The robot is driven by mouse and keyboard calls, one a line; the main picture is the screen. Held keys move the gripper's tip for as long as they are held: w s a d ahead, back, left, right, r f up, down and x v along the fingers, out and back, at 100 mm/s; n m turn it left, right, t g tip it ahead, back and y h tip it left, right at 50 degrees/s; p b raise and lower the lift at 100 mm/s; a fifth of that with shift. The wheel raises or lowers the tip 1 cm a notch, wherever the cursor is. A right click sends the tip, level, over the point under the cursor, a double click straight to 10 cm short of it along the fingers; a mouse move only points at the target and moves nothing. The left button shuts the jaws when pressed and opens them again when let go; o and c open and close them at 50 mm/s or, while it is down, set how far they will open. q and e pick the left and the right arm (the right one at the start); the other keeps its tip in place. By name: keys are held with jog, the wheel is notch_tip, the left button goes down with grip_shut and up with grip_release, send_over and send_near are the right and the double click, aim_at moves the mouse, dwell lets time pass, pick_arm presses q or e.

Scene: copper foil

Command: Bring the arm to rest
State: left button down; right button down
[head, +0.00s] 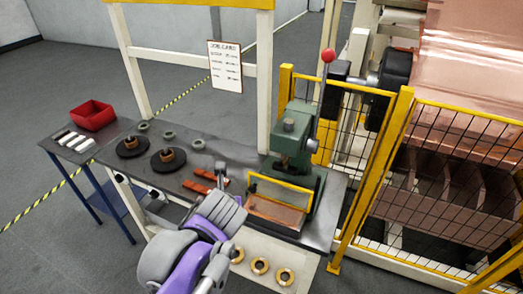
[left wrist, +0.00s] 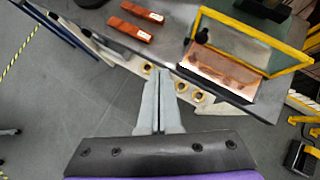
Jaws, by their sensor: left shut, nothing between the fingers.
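My left gripper (left wrist: 160,76) shows in the left wrist view with its two grey fingers together and nothing between them. In the head view the purple and grey left arm comes up from the bottom, and its grey end (head: 222,211) is over the front edge of the workbench (head: 322,224). The fingertips cannot be made out clearly there. In the left wrist view the fingers appear against the bench's front edge, below the copper strips (left wrist: 135,26) and left of the copper plate (left wrist: 222,70). My right gripper is not in view.
A green press (head: 296,140) with a yellow-framed guard (head: 280,182) stands on the bench. Black discs (head: 168,160) and a red bin (head: 92,115) are to the left. Gold rings (head: 260,266) sit along the bench front. A yellow mesh fence (head: 455,150) stands at the right.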

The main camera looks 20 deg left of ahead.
pick_arm(q)
jog(key=s+d+f+n+g+h, duration=0.1)
jog(key=s+f+n, duration=0.5)
jog(key=n, duration=0.9)
jog(key=s+d+f+n+g+h, duration=0.1)
jog(key=s+f+n, duration=0.6)
jog(key=n, duration=0.9)
jog(key=shift+s+d+g+h, duration=0.3)
jog(key=shift+s+d+h, duration=0.4)
jog(key=shift+h, duration=0.2)
